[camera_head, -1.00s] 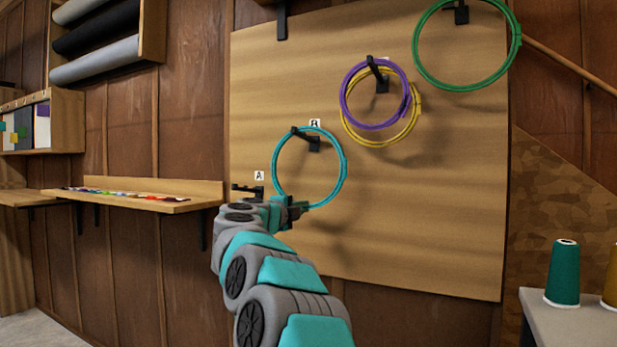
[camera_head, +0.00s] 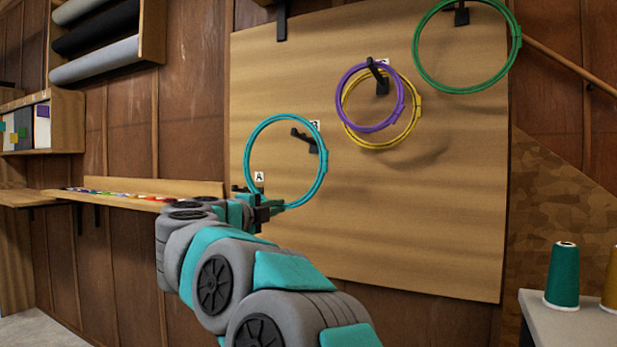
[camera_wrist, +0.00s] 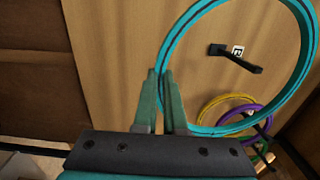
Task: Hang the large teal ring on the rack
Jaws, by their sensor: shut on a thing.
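My gripper (camera_head: 262,207) is shut on the lower rim of the large teal ring (camera_head: 325,165). The ring stands upright above my gripper, in front of the wooden board (camera_head: 400,220). In the wrist view both fingers (camera_wrist: 159,88) pinch the teal ring (camera_wrist: 168,58) at its near left part. The black peg at label B (camera_head: 305,139) shows through the ring's opening, right of its middle; it also shows inside the ring in the wrist view (camera_wrist: 240,60). The rim does not touch this peg. The peg at label A (camera_head: 240,188) is partly hidden by my gripper and the ring.
A purple ring (camera_head: 338,92) and a yellow ring (camera_head: 417,112) hang together on a peg to the right. A green ring (camera_head: 416,42) hangs at upper right. A narrow shelf (camera_head: 150,200) is at left; a teal thread cone (camera_head: 563,275) stands at lower right.

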